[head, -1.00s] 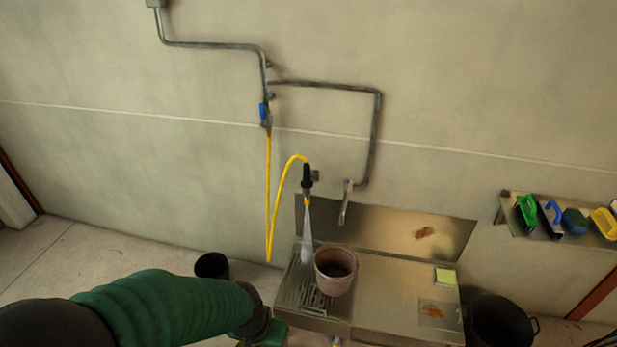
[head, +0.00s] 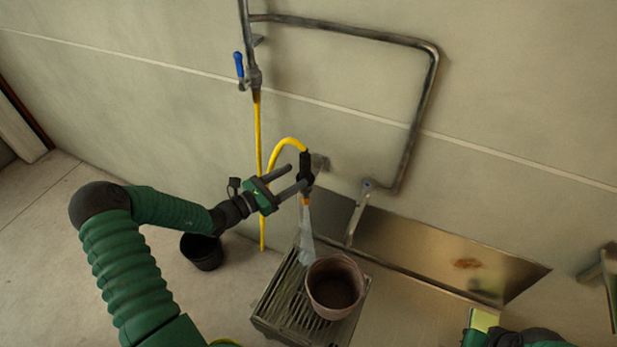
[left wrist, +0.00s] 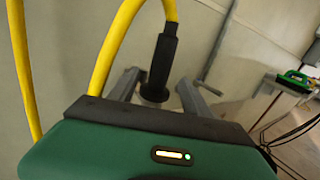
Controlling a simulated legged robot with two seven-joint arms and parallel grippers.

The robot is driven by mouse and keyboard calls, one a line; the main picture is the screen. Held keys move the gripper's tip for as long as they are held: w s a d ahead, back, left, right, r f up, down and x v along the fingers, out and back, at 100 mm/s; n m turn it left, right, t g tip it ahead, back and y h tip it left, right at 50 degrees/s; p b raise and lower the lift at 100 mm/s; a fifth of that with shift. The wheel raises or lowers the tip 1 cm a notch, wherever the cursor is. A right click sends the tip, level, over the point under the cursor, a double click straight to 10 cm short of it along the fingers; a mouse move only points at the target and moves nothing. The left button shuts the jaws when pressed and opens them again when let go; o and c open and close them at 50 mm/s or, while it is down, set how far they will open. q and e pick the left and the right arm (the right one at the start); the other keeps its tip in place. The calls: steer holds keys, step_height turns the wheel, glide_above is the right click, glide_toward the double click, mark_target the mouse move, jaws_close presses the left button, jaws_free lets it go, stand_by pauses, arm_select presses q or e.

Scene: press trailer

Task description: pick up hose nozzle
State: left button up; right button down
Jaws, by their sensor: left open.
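The hose nozzle (head: 305,162) is black with an orange tip and hangs upright by the wall at the end of a yellow hose (head: 285,143). A pale spray (head: 306,235) comes down from its tip beside the pot. My left gripper (head: 298,179) is open, its two dark fingers reaching up to the nozzle. In the left wrist view the nozzle (left wrist: 160,66) stands upright between the open fingers (left wrist: 157,92); I cannot tell whether they touch it. Of my right arm only a green and black part shows at the bottom right edge; its gripper is not visible.
A brownish pot (head: 335,304) stands on the slatted drain grate (head: 290,303) below the nozzle. A metal tap (head: 358,210) and wall pipes (head: 415,115) are to the right. A blue-handled valve (head: 240,66) is above. A black bucket (head: 202,252) is on the floor.

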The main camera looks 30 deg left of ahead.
mark_target(312, 174)
arm_select(q)
steer(key=shift+r+x, duration=0.25)
steer(key=shift+x, duration=1)
steer(key=shift+w, duration=0.25)
steer(key=x, duration=0.5)
steer(key=shift+w, duration=0.2)
steer(key=shift+d+r, duration=0.2)
steer(key=shift+d, duration=0.05)
steer(key=shift+a+f, duration=0.1)
steer(key=shift+a, duration=0.25)
steer(key=c, duration=1.1)
steer(key=shift+d, duration=0.15)
jaws_close()
